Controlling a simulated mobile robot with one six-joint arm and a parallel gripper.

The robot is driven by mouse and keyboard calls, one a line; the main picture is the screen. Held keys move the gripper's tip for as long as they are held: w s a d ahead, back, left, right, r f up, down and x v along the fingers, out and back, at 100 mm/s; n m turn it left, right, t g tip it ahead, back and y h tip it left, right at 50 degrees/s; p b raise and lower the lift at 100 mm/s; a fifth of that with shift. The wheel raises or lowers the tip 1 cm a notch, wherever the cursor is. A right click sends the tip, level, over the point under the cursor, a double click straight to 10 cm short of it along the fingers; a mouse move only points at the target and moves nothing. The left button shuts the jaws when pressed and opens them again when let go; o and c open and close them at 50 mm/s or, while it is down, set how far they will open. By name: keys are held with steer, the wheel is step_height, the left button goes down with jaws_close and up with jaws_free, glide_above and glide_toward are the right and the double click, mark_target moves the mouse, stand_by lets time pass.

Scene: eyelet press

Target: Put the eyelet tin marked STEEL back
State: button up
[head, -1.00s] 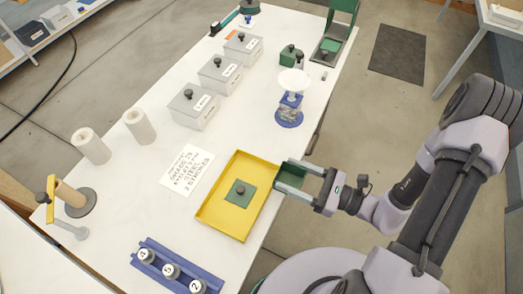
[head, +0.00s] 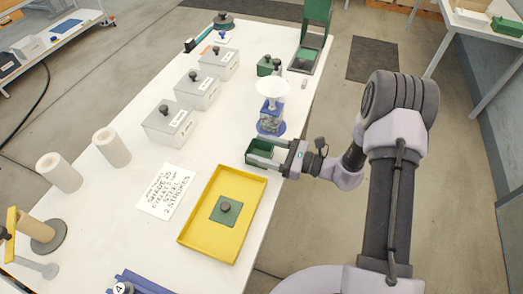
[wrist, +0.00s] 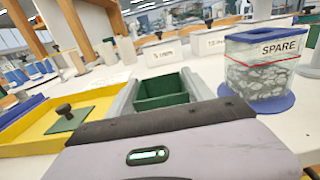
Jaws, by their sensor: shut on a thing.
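My gripper (head: 268,155) is shut on a small open green tin (head: 262,147), at the right edge of the white table between the yellow tray and the blue-based container. In the wrist view the green tin (wrist: 160,90) sits between the two fingers, and its inside looks empty. No STEEL mark on it can be read from here. A green square lid with a dark knob (head: 225,208) lies in the yellow tray (head: 250,232). Three grey lidded boxes (head: 170,124) stand in a row; their labels are too small to read in the head view.
A clear container marked SPARE (wrist: 262,75) stands just right of the tin in the wrist view. A small green lidded box (head: 268,66) and a green press (head: 312,42) are farther back. A written card (head: 167,190) naming STEEL lies left of the tray.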

steer(key=o, duration=1.6)
